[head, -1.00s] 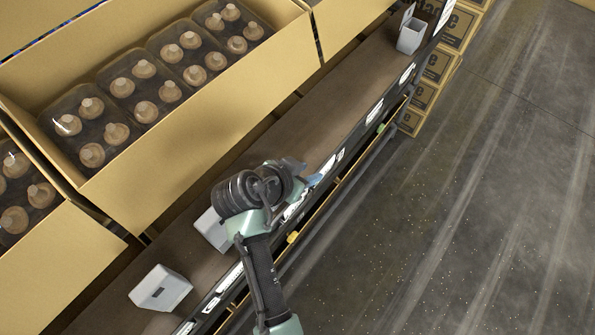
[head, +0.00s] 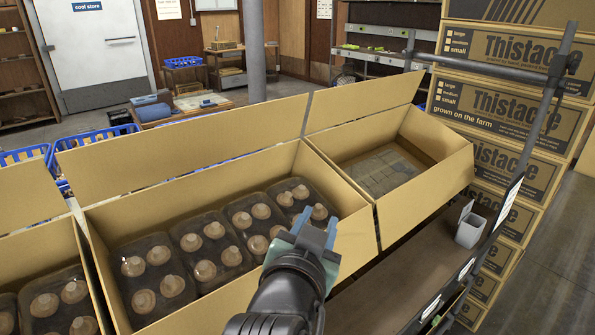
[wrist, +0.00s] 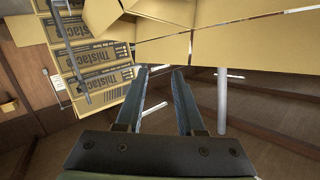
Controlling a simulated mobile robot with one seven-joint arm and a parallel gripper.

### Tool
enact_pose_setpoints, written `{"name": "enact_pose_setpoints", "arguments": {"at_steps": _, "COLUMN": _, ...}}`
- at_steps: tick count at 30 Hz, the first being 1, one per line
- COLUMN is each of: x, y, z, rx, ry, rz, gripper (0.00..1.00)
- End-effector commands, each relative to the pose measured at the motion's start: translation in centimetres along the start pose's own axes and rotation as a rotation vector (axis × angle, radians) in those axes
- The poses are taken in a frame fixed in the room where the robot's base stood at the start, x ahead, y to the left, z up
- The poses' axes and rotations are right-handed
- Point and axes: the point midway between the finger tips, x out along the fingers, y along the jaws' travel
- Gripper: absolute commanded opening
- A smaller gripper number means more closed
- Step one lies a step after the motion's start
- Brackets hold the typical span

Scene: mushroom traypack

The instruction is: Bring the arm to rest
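My gripper (head: 311,234) is at the end of my raised arm, in front of the near wall of an open cardboard box in the head view. In the wrist view its two fingers (wrist: 162,70) stand apart with nothing between them. The box (head: 190,318) holds several clear trays of brown mushrooms (head: 202,243). Part of its near wall and right end is hidden behind my gripper and arm.
A second open box (head: 428,205) with no mushrooms visible stands to the right. A grey container (head: 470,230) sits on the brown shelf (head: 385,295). Stacked Thistacle cartons (head: 497,163) and a grey metal post (head: 523,150) stand at right. Blue crates (head: 25,155) lie behind.

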Motion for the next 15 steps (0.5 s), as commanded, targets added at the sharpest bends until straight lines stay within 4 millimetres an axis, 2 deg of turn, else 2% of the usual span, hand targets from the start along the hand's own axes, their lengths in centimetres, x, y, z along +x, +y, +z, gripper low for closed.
{"name": "enact_pose_setpoints", "arguments": {"at_steps": 1, "x": -1.2, "y": -1.5, "z": -3.9, "rx": -0.011, "ry": 0.087, "rz": -0.062, "gripper": 0.37}}
{"name": "enact_pose_setpoints", "arguments": {"at_steps": 3, "x": -3.2, "y": -3.2, "z": -8.6, "rx": -0.035, "ry": 0.211, "rz": -0.141, "gripper": 0.37}}
{"name": "enact_pose_setpoints", "arguments": {"at_steps": 5, "x": -5.3, "y": -4.4, "z": -12.5, "rx": -0.056, "ry": 0.321, "rz": -0.201, "gripper": 0.37}}
{"name": "enact_pose_setpoints", "arguments": {"at_steps": 6, "x": -7.0, "y": -5.1, "z": -15.0, "rx": -0.071, "ry": 0.396, "rz": -0.237, "gripper": 0.37}}
{"name": "enact_pose_setpoints", "arguments": {"at_steps": 9, "x": -11.6, "y": -6.4, "z": -20.6, "rx": -0.104, "ry": 0.585, "rz": -0.309, "gripper": 0.37}}
{"name": "enact_pose_setpoints", "arguments": {"at_steps": 12, "x": -16.1, "y": -7.0, "z": -24.7, "rx": -0.131, "ry": 0.750, "rz": -0.354, "gripper": 0.37}}
{"name": "enact_pose_setpoints", "arguments": {"at_steps": 15, "x": -19.6, "y": -7.2, "z": -27.3, "rx": -0.150, "ry": 0.873, "rz": -0.378, "gripper": 0.37}}
